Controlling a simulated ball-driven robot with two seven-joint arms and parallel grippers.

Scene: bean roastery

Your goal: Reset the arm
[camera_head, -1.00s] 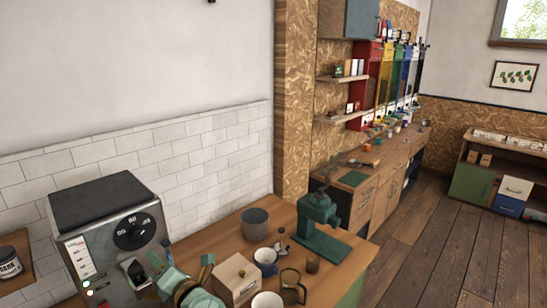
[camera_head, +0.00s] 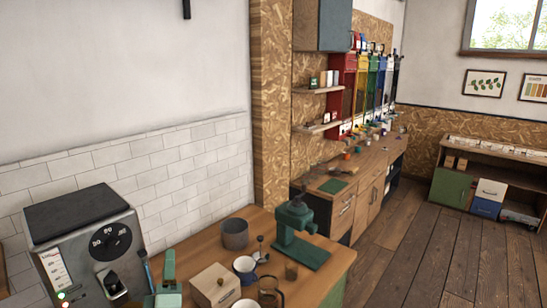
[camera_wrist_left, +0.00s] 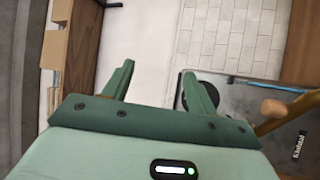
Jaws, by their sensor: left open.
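My left gripper (camera_head: 167,268) is pale green and stands at the bottom left of the head view, between the roasting machine (camera_head: 82,212) and a wooden box (camera_head: 205,290). In the left wrist view its two green fingers (camera_wrist_left: 158,70) are spread apart, with nothing held between them. The dark-topped metal machine (camera_wrist_left: 235,98) lies beyond the right finger there. My right gripper is not in view.
A grey pot (camera_head: 235,234), a blue cup (camera_head: 244,268), a glass jug (camera_head: 268,292) and a green grinder (camera_head: 297,228) stand on the wooden counter (camera_head: 338,262). A tiled wall (camera_head: 180,172) rises behind. The plank floor (camera_head: 435,245) at right is clear.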

